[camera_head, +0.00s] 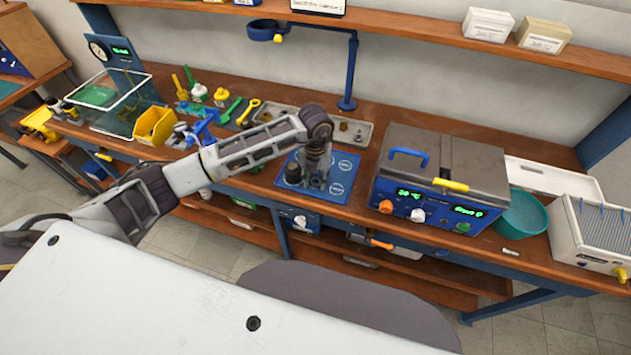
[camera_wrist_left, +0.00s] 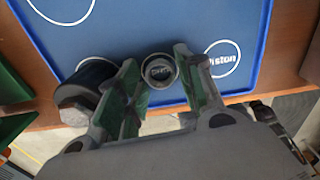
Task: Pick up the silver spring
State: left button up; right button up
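My left gripper (camera_head: 316,186) is low over the blue mat (camera_head: 340,187) with white circles on the bench. In the left wrist view its two fingers (camera_wrist_left: 158,72) are spread apart. A small round silver piece with a dark centre (camera_wrist_left: 160,70) sits between the fingertips; I cannot tell whether it is the silver spring or whether the fingers touch it. A dark cylinder with a metal end (camera_wrist_left: 88,85) stands just left of the fingers, and shows in the head view (camera_head: 292,173) too. My right gripper is not in view.
A grey machine with a blue panel (camera_head: 420,198) stands right of the mat. A metal tray (camera_head: 352,131) and a blue lamp post (camera_head: 350,75) are behind it. A yellow bin (camera_head: 153,126) and several coloured tools are to the left. The bench's front edge is close to the mat.

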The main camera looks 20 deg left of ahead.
pick_arm(q)
jog(key=c, duration=0.6)
jog(key=shift+r, duration=0.2)
notch_tip(320, 180, up, 10)
jog(key=shift+f+b, duration=0.15)
jog(key=shift+b, duration=0.7)
